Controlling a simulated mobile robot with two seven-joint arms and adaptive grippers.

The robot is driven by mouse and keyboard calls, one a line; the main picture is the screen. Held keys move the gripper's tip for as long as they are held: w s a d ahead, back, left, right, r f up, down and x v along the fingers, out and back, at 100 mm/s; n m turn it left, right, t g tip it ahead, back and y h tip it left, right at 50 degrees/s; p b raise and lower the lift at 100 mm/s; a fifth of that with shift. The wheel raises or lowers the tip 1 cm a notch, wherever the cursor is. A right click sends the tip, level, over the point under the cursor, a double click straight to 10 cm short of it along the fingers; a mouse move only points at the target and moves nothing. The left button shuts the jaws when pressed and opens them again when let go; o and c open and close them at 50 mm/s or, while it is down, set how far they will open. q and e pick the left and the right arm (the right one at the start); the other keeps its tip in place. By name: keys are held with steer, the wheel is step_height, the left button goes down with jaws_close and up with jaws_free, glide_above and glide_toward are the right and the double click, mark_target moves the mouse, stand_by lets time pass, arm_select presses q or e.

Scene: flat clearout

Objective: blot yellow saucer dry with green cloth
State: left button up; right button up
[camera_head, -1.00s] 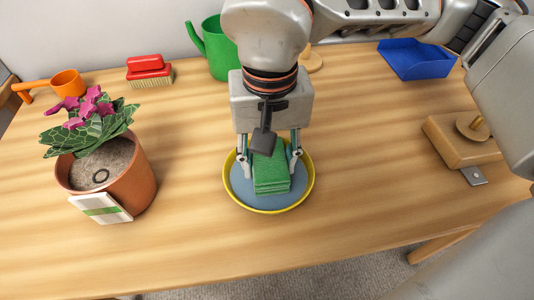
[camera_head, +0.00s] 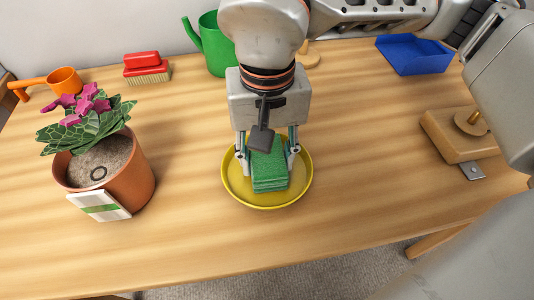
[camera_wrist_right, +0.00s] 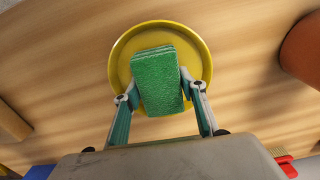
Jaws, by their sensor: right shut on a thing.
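The yellow saucer (camera_head: 236,185) lies on the table in front of me, and its inside shows plain yellow. The green cloth (camera_head: 269,172) is a folded block standing over the saucer's middle. My right gripper (camera_head: 267,152) is shut on the cloth, one finger on each side, from above. In the right wrist view the cloth (camera_wrist_right: 158,82) sits between the fingers and hides part of the saucer (camera_wrist_right: 122,70). I cannot tell whether the cloth's underside touches the saucer. My left gripper is not in view.
A potted plant (camera_head: 125,178) with a white-and-green tag stands at left. An orange scoop (camera_head: 64,79), a red brush (camera_head: 147,68) and a green watering can (camera_head: 217,48) are at the back. A blue dustpan (camera_head: 414,56) and a wooden block (camera_head: 462,135) are at right. The front table is clear.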

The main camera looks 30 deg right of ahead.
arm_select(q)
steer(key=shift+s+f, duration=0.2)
arm_select(e)
steer(key=shift+f, duration=0.35)
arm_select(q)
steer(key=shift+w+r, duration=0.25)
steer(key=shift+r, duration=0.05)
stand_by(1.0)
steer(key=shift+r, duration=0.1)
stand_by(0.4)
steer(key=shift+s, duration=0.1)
arm_select(e)
steer(key=shift+f, duration=0.1)
stand_by(0.4)
steer(key=shift+r+p, duration=0.5)
steer(key=shift+r, duration=0.25)
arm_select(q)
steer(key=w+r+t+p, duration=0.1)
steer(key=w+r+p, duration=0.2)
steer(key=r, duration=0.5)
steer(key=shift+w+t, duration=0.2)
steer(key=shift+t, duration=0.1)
arm_select(e)
steer(key=shift+r, duration=2.8)
